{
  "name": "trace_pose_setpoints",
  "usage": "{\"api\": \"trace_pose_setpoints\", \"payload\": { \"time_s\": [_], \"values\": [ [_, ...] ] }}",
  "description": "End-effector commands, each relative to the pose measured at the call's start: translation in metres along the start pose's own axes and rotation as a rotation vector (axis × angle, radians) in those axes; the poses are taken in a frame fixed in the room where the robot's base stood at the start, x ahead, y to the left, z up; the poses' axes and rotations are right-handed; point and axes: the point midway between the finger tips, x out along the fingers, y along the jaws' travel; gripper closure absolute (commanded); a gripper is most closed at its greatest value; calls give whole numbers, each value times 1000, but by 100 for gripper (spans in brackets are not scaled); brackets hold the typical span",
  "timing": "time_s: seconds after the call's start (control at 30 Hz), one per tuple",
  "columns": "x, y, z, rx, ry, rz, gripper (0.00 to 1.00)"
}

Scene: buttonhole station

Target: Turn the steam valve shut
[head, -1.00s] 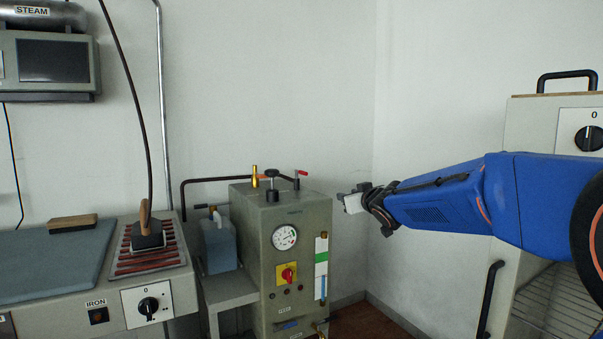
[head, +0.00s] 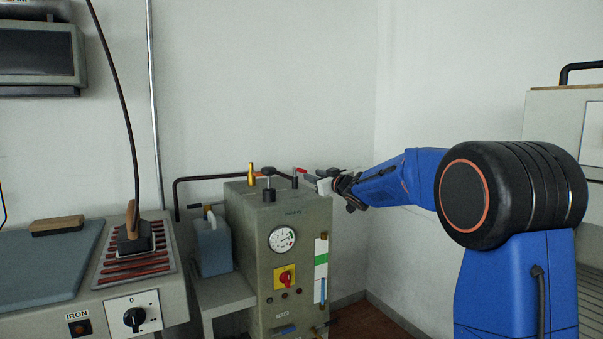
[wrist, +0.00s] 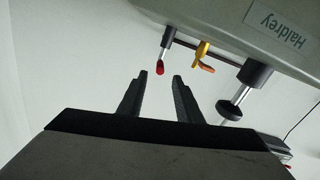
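The grey boiler (head: 305,222) stands in the middle of the head view. On its top are a valve with a red lever (head: 302,171), a brass fitting (head: 251,174) and a black knob on a stem (head: 268,171). My gripper (head: 318,181) is at the boiler's top right, just right of the red lever. In the wrist view my gripper (wrist: 161,84) is open, and the red lever's end (wrist: 160,69) shows between and just beyond the fingertips. I see no contact. The black knob (wrist: 229,109) is to the right there.
A pressure gauge (head: 282,239) and a red-yellow switch (head: 285,277) are on the boiler's front. A dark pipe (head: 215,179) runs behind it. A blue-grey tank (head: 212,247) stands left of it. The ironing table (head: 45,270) is at far left. Wall space above is clear.

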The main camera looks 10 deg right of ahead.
Motion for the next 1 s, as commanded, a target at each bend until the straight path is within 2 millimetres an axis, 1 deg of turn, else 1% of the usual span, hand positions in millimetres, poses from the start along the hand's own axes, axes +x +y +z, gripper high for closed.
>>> {"api": "trace_pose_setpoints", "payload": {
  "time_s": [0.03,0.3,0.5,0.6,0.7,1.0],
  "values": [
    [10,-1,0,0,0,-1,68],
    [57,0,1,-1,-1,-1,68],
    [85,-1,0,-1,0,-1,68],
    [94,0,0,-1,-1,-1,68],
    [100,0,0,-1,-1,0,68],
    [103,0,0,-1,-1,0,68]
  ]
}}
